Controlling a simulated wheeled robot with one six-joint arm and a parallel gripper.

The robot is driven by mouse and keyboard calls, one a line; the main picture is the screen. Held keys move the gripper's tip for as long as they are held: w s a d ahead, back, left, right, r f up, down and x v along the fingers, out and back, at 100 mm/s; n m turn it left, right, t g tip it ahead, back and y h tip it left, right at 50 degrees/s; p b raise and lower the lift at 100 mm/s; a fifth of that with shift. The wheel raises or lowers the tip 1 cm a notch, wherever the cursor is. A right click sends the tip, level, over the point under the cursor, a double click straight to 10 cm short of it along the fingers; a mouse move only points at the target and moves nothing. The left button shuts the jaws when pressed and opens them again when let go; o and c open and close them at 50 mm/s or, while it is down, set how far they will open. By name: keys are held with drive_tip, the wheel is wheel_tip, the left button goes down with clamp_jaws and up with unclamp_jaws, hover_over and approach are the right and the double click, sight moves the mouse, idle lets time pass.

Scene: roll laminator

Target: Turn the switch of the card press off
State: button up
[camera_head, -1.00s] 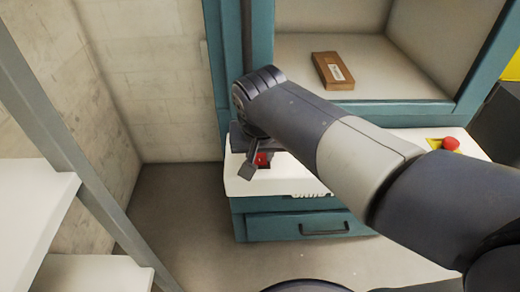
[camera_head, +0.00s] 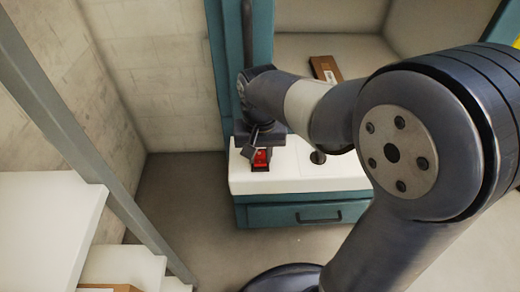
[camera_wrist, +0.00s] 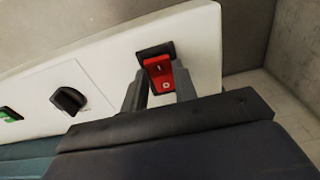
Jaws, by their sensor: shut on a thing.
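The card press's red rocker switch (camera_head: 261,158) sits in a black frame on the white top of the teal machine, near its left end. In the wrist view the switch (camera_wrist: 158,69) is close up, with a white circle mark on the half nearer my gripper. My gripper (camera_wrist: 160,78) has its dark fingers on either side of the switch and is shut on it. In the head view my gripper (camera_head: 262,149) is over the switch and hides part of it.
A black knob (camera_wrist: 68,100) and a green control (camera_wrist: 9,114) are left of the switch in the wrist view. A brown box (camera_head: 325,68) lies in the teal-framed bay. White shelves (camera_head: 45,215) stand at the left. Floor is clear between shelves and machine.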

drive_tip(key=o, duration=1)
drive_tip(key=shift+f+b, duration=0.1)
drive_tip(key=shift+b, duration=0.35)
